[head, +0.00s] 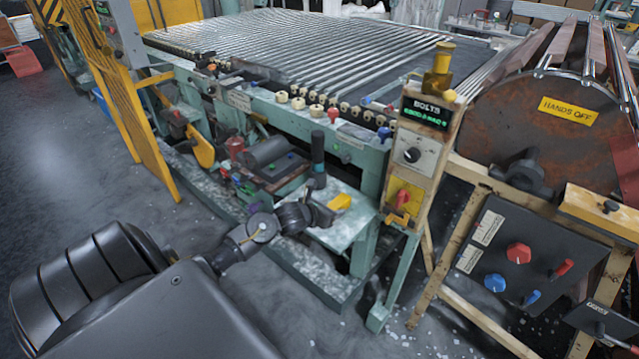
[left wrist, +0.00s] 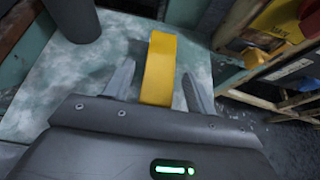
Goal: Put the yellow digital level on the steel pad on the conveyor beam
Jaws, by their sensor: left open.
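The yellow digital level (head: 340,201) lies on a pale, worn steel-green shelf (head: 345,228) at the front of the machine. In the left wrist view the level (left wrist: 158,70) stands out between the two fingers of my left gripper (left wrist: 154,82). The fingers are apart, with a gap showing on each side of it. In the head view my left gripper (head: 322,213) is at the level's left side. The pale green conveyor beam (head: 268,108) runs above and behind the shelf; I cannot clearly pick out the steel pad on it. My right gripper does not show.
A dark upright cylinder (head: 318,160) stands on the shelf close behind my left gripper; it is also in the left wrist view (left wrist: 75,18). A control post (head: 412,150) with a yellow-red switch rises at the shelf's right. Rollers (head: 270,45) fill the area behind the beam.

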